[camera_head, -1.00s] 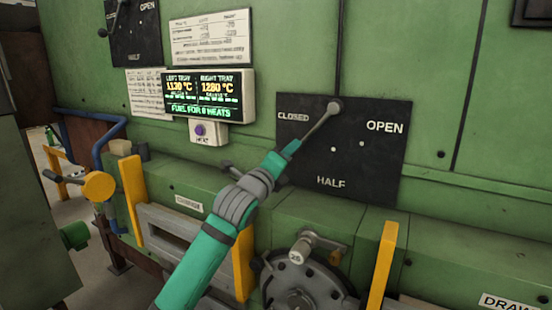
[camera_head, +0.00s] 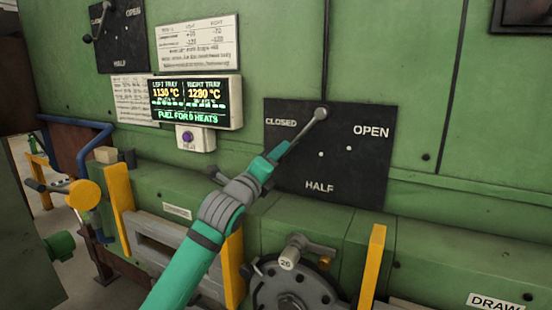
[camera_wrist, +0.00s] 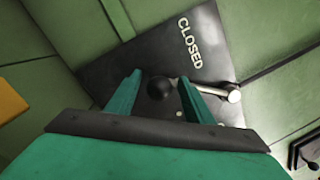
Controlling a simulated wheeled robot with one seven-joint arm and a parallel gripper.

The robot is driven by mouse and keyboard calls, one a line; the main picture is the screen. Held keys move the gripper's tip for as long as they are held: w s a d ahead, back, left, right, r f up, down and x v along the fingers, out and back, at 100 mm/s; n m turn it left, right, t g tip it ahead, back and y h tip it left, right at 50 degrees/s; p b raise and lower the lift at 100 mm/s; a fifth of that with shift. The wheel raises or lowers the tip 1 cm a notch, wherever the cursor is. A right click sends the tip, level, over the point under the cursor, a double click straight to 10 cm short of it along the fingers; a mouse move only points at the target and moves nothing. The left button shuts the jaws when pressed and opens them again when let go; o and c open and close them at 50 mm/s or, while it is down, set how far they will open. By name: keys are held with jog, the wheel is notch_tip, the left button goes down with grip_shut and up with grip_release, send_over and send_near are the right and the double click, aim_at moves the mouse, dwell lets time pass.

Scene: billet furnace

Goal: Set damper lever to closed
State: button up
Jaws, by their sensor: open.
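The damper lever (camera_head: 303,136) is a thin metal rod on a black plate (camera_head: 365,165) marked CLOSED, HALF and OPEN. It runs from a round pivot at the plate's top down and left, between the CLOSED and HALF marks. My green gripper (camera_head: 277,152) is at its lower end, which it partly hides in the head view. In the wrist view the lever's black ball knob (camera_wrist: 160,88) shows between the two open fingers of my gripper (camera_wrist: 160,79). The pivot (camera_wrist: 233,96) is right of it, and the CLOSED mark is above. I cannot tell whether the fingers touch the knob.
A second lever plate (camera_head: 122,45) is at the upper left. A temperature display (camera_head: 196,102) with a purple button below is left of my gripper. A numbered handwheel (camera_head: 292,285), yellow posts (camera_head: 372,270) and a ledge stick out below. The green wall right of the plate is clear.

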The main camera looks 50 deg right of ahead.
jog(key=v, duration=1)
jog(key=shift+a, duration=0.35)
